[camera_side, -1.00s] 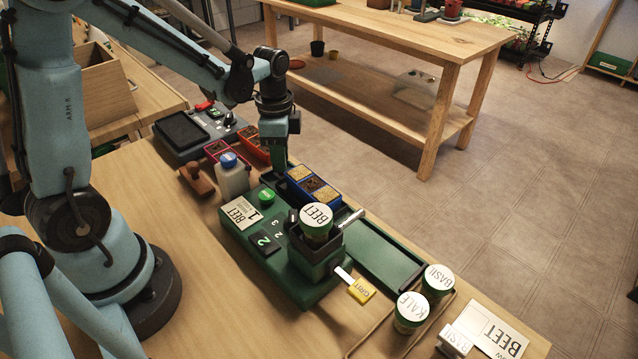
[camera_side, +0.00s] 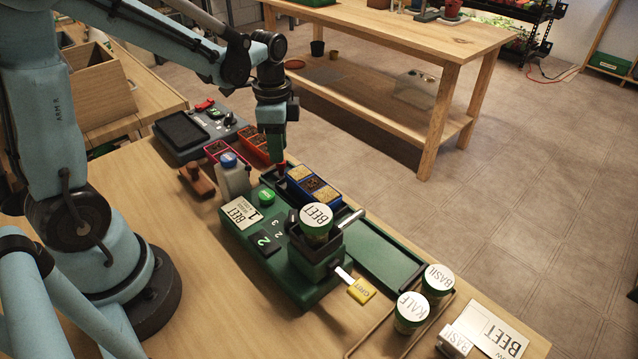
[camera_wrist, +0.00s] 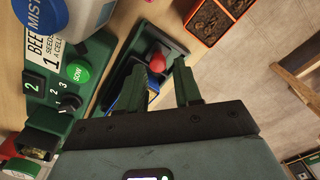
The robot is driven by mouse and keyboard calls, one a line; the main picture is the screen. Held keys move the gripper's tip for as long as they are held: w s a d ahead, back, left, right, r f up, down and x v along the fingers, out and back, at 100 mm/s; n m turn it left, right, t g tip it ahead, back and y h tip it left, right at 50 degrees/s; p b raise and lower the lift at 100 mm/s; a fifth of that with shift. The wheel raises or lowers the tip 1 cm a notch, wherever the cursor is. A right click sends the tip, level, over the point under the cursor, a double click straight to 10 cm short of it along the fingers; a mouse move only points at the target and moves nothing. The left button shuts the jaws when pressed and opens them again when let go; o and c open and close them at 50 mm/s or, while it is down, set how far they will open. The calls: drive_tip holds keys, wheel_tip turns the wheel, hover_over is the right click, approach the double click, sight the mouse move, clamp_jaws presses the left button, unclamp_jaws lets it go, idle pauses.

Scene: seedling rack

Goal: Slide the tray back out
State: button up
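The seed tray (camera_side: 326,203) is blue, with several cells of brown and tan fill, and lies in the dark green channel of the seeder (camera_side: 375,250). Its near end sits beside the seeder head with the BEET jar (camera_side: 316,218). A red knob (camera_side: 281,168) stands at the tray's far end; it also shows in the wrist view (camera_wrist: 157,62). My gripper (camera_side: 277,158) is just above the knob. In the wrist view my gripper's fingers (camera_wrist: 160,75) are apart, with the knob showing between their tips and a gap on each side. Most of the tray is hidden there.
A mist bottle (camera_side: 234,177) and a wooden-handled stamp (camera_side: 197,179) stand left of the seeder. Orange-red cell trays (camera_side: 255,143) lie behind it. KALE (camera_side: 411,312) and BASIL (camera_side: 437,283) jars stand at the front right. The channel right of the head is empty.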

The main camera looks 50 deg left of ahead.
wheel_tip(320, 180, up, 10)
drive_tip(key=shift+f, duration=0.25)
drive_tip(key=shift+s, duration=0.1)
idle(0.4)
drive_tip(key=s+d+f+n+t, duration=0.1)
drive_tip(key=s+d+n+t, duration=0.5)
drive_tip(key=n, duration=0.3)
drive_tip(key=shift+s+d+f+t, duration=0.15)
drive_tip(key=shift+d+f+t, duration=0.25)
drive_tip(key=shift+t, duration=0.1)
idle(0.5)
